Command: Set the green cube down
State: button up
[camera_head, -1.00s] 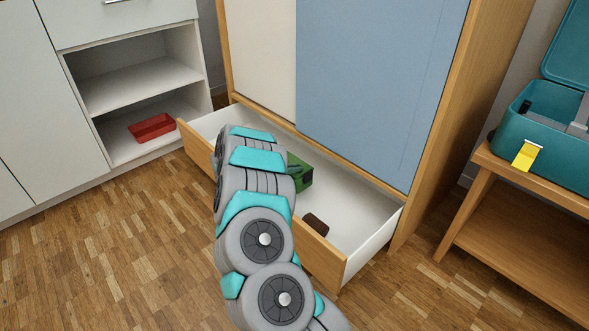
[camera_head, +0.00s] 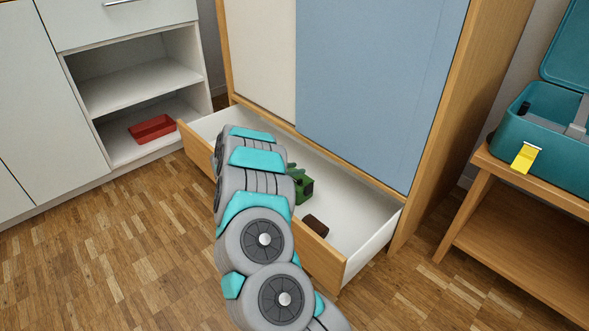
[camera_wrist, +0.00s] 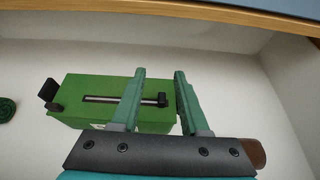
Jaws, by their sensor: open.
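The green cube shows as a green box-shaped block with black fittings and a slotted bar on its top (camera_wrist: 85,90). It rests on the white drawer floor in the wrist view. In the head view the green block (camera_head: 305,190) shows just right of my arm, which hides part of it. My gripper (camera_wrist: 160,74) is open, its two green fingers apart over the right end of the block, with nothing clamped between them. The left finger overlaps the block; the right finger is by its right edge. The open drawer (camera_head: 372,238) has white sides and a wooden front.
A dark brown block (camera_head: 315,225) lies in the drawer near its front. A dark green round thing (camera_wrist: 7,109) is at the wrist view's left edge. A red tray (camera_head: 152,128) sits on the left shelf. A teal toolbox (camera_head: 545,150) stands on a wooden table at right.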

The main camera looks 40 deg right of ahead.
jog(key=w+v, duration=0.1)
jog(key=v, duration=1.1)
jog(key=shift+s+r, duration=0.35)
jog(key=shift+s, duration=0.05)
